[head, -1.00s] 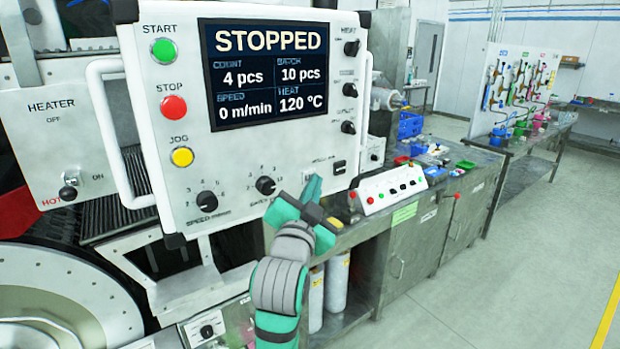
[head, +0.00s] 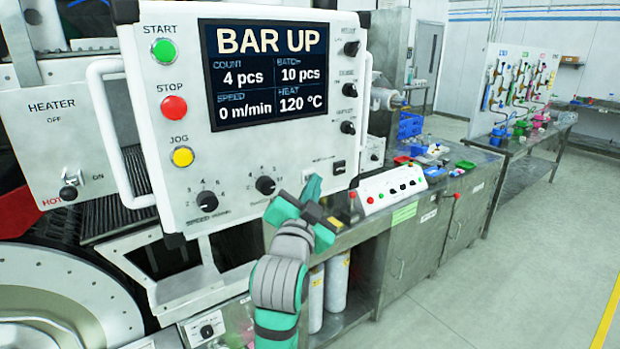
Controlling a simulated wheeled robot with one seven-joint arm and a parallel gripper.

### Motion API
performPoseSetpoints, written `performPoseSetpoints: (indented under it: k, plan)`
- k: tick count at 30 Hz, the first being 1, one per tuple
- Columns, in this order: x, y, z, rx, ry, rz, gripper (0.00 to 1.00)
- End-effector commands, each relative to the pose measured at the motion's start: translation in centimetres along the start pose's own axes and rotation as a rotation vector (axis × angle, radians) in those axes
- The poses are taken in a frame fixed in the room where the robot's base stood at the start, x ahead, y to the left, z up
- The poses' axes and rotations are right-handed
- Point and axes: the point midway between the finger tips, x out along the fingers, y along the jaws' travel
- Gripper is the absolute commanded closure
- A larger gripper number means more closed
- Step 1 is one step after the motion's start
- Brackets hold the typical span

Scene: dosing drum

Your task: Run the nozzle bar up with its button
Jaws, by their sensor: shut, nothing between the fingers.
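The control panel (head: 240,140) stands in front of me at the left and middle of the head view. Its screen (head: 264,72) reads "BAR UP", with 4 pcs, 10 pcs, 0 m/min and 120 °C. My gripper (head: 313,184) is shut and empty, its tip at the panel's lower right. The tip covers the small spot left of a black switch (head: 338,167), so the button there is hidden. I cannot tell for sure whether the tip touches the panel. The nozzle bar itself cannot be made out.
Green start (head: 163,51), red stop (head: 173,107) and yellow jog (head: 182,156) buttons line the panel's left side. Knobs sit along its bottom and right edges. A pale handle (head: 121,130) juts out at the left. A steel bench (head: 415,235) runs behind; the right floor is clear.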

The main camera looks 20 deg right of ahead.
Motion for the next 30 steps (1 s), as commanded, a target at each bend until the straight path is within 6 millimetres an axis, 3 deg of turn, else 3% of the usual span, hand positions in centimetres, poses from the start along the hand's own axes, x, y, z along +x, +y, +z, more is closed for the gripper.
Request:
performPoseSetpoints:
  k: [22,30]
  plan:
    - [-1.2,0.6,-0.8,0.000,-0.001,-0.002,1.00]
    - [-2.7,1.8,-1.9,0.001,0.001,-0.001,1.00]
